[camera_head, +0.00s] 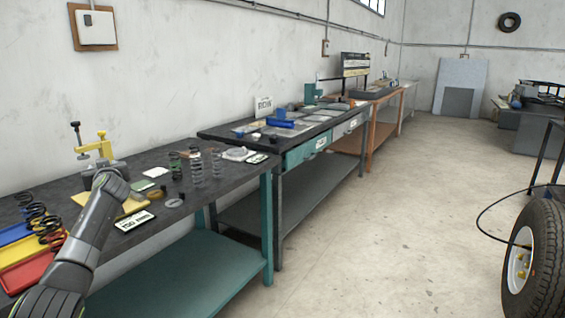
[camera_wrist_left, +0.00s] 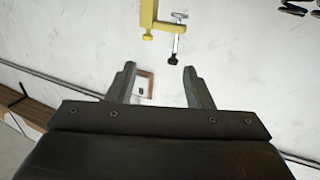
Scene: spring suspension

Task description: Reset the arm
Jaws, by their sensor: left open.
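My left arm (camera_head: 88,232) reaches up from the bottom left in the head view, its end over the near workbench (camera_head: 222,185). That view does not show its fingers clearly. In the left wrist view my left gripper (camera_wrist_left: 159,80) is open, with nothing between its two fingers. Beyond them are the pale wall and part of a yellow clamp (camera_wrist_left: 148,18) at the top, seen upside down and apart from the fingers. The yellow clamp (camera_head: 97,148) also shows in the head view, just behind my arm's end. My right gripper is not in view.
Blue, yellow (camera_head: 30,249) and red trays with dark springs lie left of my arm. Upright springs (camera_head: 196,166), a white label (camera_head: 135,221) and small parts are to its right. A second bench (camera_head: 310,150) stands beyond. The floor (camera_head: 390,220) is clear; a wheel (camera_head: 533,260) stands right.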

